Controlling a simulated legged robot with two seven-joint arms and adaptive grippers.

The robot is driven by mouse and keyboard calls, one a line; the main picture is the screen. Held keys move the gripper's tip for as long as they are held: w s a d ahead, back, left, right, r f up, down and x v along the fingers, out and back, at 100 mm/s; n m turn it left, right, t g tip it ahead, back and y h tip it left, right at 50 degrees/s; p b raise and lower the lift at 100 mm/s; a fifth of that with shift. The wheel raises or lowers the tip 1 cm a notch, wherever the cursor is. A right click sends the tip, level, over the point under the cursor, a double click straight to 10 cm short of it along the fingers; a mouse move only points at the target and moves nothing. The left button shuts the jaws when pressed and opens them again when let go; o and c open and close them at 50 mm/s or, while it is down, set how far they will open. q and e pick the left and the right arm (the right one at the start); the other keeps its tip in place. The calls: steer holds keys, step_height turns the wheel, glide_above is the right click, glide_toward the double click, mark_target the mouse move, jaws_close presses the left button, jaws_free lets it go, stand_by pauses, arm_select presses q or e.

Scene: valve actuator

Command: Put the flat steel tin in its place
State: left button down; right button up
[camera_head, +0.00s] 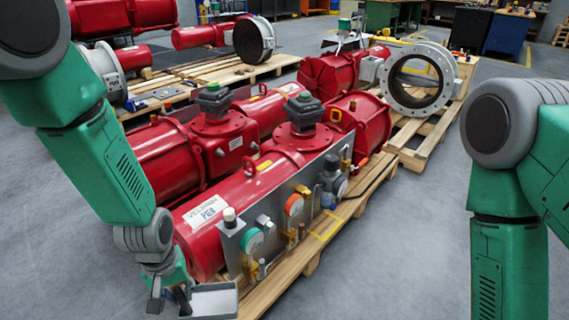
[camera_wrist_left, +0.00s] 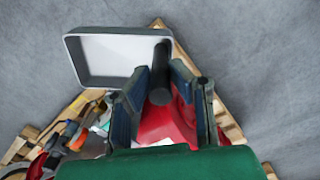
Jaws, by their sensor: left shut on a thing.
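The flat steel tin (camera_head: 212,302) is a shallow grey rectangular pan with a pale inside. It is at the bottom of the head view, beside the near end of the front pallet. In the left wrist view the tin (camera_wrist_left: 116,50) is at the upper left, with a dark round handle at its right end. My left gripper (camera_head: 178,296) is shut on that handle; in the left wrist view its fingers (camera_wrist_left: 155,92) stand on both sides of it. The tin's underside is hidden, so I cannot tell if it touches anything. My right gripper is out of the picture.
Red valve actuators (camera_head: 262,182) with a steel gauge panel (camera_head: 240,248) lie on a wooden pallet (camera_head: 282,284), close to the tin and my left arm. More red actuators stand on pallets behind. The grey floor (camera_head: 395,265) right of the front pallet is clear.

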arm_select(q)
step_height(320, 180, up, 13)
steer(key=s+m+p, duration=0.2)
steer(key=s+m, duration=0.1)
steer(key=m, duration=0.1)
steer(key=shift+a+r, duration=0.15)
steer(key=shift+a, duration=0.25)
